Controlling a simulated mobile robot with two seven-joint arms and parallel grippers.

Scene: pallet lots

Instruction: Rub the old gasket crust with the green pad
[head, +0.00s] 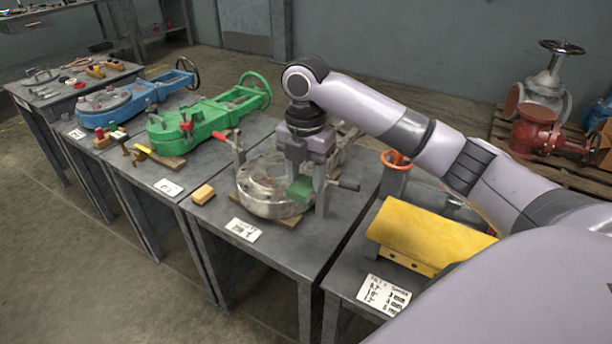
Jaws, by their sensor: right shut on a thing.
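My right gripper (305,182) reaches down over the bare steel valve body with its round flange (262,182) on the middle bench. It is shut on the green pad (299,189), which shows between its fingers, at or just over the right side of the flange face. I cannot tell whether the pad touches the metal. Old gasket crust is not clear at this size, and my gripper hides part of the flange. My left gripper is not in view.
A tan block (203,194) and a white card (243,230) lie near the bench's front edge. A green valve (205,118) and a blue valve (125,100) stand to the left. A yellow angled piece (425,236) stands on the right bench.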

